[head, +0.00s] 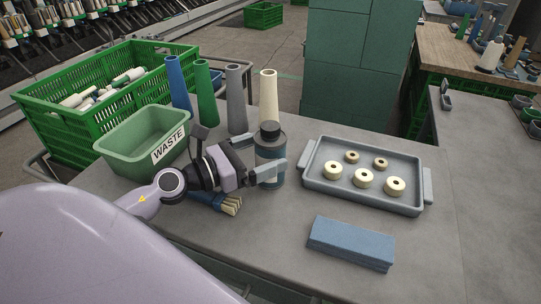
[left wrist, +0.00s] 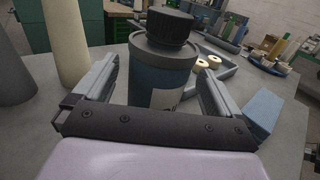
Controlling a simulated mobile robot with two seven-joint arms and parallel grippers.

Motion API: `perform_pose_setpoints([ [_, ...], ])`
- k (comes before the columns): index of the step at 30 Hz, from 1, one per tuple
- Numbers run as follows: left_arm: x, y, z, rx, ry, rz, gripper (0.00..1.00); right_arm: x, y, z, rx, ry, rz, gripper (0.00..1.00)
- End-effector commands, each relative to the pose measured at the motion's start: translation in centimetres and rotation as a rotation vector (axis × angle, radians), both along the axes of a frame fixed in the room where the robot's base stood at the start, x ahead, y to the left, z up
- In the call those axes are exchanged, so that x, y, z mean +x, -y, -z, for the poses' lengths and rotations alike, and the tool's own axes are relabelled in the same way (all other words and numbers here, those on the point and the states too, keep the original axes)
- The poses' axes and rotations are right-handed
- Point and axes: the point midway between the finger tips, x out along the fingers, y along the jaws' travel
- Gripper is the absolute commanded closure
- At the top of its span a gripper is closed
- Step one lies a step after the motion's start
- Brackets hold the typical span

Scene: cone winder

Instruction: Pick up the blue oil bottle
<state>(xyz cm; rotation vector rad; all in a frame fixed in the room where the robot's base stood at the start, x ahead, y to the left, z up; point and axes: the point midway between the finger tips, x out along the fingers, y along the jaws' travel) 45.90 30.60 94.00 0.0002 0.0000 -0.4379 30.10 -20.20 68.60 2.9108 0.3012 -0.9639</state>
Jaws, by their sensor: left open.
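The blue oil bottle (head: 269,148), dark blue-grey with a black cap and a pale label, stands upright on the grey table. My left gripper (head: 268,174) is at the bottle, with its jaws open. In the left wrist view the bottle (left wrist: 162,75) stands between the two open fingers of the gripper (left wrist: 158,92), one on each side. I cannot tell whether either finger touches it. The bottle's lower part is partly hidden by the fingers and the gripper body. My right gripper is not in view.
A grey tray (head: 319,193) with several cream rings is right of the bottle. A blue block (head: 350,243) lies in front of it. Behind stand blue, green, grey and cream cones (head: 268,97). A green waste bin (head: 122,153) and a brush (head: 229,204) are left.

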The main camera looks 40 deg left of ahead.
Motion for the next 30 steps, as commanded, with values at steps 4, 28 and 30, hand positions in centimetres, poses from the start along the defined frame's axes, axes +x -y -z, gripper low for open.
perform_pose_setpoints([
  [4,1.7,0.6,0.0,-0.001,0.003,-0.002,0.02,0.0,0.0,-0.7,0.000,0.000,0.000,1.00],
  [28,3.2,1.3,0.2,0.000,0.002,-0.002,0.68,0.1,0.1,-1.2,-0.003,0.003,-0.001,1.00],
  [30,3.2,1.3,0.2,0.000,0.002,-0.002,0.68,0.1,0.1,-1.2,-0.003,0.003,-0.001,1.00],
])
